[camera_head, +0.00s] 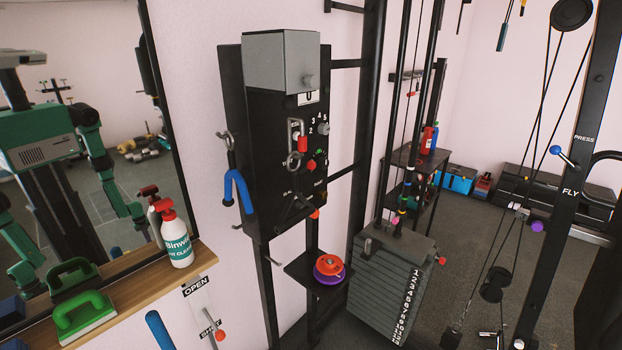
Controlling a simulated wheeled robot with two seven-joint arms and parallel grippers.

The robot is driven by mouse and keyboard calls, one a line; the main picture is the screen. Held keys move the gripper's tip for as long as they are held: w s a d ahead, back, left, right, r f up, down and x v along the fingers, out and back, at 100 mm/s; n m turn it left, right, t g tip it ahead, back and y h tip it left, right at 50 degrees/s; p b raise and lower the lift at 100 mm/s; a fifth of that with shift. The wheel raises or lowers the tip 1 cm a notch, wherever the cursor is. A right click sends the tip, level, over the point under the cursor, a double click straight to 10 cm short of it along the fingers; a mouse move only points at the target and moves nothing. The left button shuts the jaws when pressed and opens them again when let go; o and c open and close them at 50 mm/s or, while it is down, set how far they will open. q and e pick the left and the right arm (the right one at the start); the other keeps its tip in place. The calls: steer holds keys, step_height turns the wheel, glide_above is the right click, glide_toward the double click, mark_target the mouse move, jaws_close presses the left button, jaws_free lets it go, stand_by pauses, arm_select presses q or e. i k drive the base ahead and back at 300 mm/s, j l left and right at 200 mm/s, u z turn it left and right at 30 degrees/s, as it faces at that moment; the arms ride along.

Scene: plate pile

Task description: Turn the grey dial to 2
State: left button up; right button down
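A black control panel (265,170) stands upright against the wall at the picture's centre. A small grey dial (323,129) sits on its front near the right edge, with the white numbers 2, 3, 4 and 5 around its left and upper side. The dial is too small to tell which number it points at. Neither of my grippers shows directly in this view.
A red-tipped lever (302,143) and red knob (311,165) sit close to the dial. A blue handle (237,188) hangs at the panel's left. A weight stack (395,275) stands right.

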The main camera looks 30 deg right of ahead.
mark_target(324, 128)
steer(key=l+z, duration=0.15)
steer(key=z, duration=0.3)
steer(key=l+z, duration=0.15)
steer(key=z, duration=0.35)
steer(key=i+l+z, duration=0.1)
steer(key=z, duration=0.35)
steer(key=i+z, duration=0.1)
steer(key=z, duration=0.4)
steer(key=i+l, duration=0.3)
steer(key=i, duration=0.1)
